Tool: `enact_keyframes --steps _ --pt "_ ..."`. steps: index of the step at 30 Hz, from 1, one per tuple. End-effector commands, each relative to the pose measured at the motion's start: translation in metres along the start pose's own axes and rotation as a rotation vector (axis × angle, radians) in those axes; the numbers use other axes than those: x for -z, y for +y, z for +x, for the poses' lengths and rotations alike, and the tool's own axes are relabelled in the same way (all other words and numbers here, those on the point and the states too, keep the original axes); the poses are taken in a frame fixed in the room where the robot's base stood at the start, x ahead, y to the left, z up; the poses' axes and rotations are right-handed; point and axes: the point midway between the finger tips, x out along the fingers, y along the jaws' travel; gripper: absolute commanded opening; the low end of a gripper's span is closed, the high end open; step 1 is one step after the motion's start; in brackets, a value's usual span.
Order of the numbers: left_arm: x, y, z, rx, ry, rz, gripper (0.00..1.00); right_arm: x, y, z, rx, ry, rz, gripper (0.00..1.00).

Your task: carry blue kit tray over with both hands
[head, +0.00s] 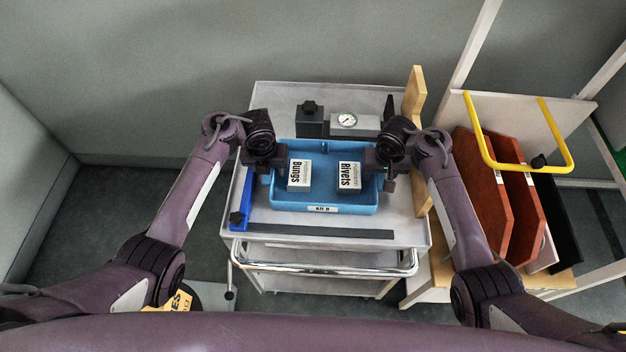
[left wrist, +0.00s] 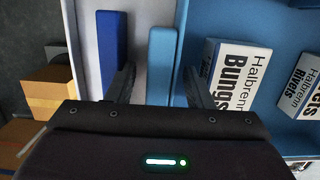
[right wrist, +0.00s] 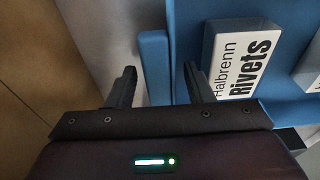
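The blue kit tray (head: 290,205) sits on the grey cart top, with a "KIT B" label on its front. It holds a white Bungs box (head: 299,174) and a white Rivets box (head: 349,176). My left gripper (head: 266,166) is at the tray's left side. In the left wrist view its open fingers stand either side of the blue left handle (left wrist: 161,65), with gaps. My right gripper (head: 387,172) is at the right side. In the right wrist view its open fingers straddle the right handle (right wrist: 154,65), also with gaps. Fingertip contact is hidden in the head view.
A block with a gauge (head: 345,121) stands behind the tray. A blue bar (head: 241,203) lies left of it and a dark strip (head: 310,231) in front. An upright wooden board (head: 416,110) borders the cart's right side. Red panels (head: 497,190) stand beyond.

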Motion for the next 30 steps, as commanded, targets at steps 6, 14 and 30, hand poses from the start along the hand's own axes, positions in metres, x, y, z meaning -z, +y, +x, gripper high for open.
enact_keyframes --steps 6,14,30 --pt "-0.001 -0.001 -0.004 0.003 -0.001 0.000 0.47 0.000 -0.001 0.000 0.001 0.000 -0.001 0.47" --pt "-0.001 -0.004 -0.041 0.009 -0.001 0.000 0.47 0.000 -0.001 0.000 0.001 0.001 -0.001 0.47" --pt "0.000 0.000 -0.075 0.000 0.000 0.001 0.47 0.001 -0.003 -0.015 0.006 0.003 -0.002 0.47"
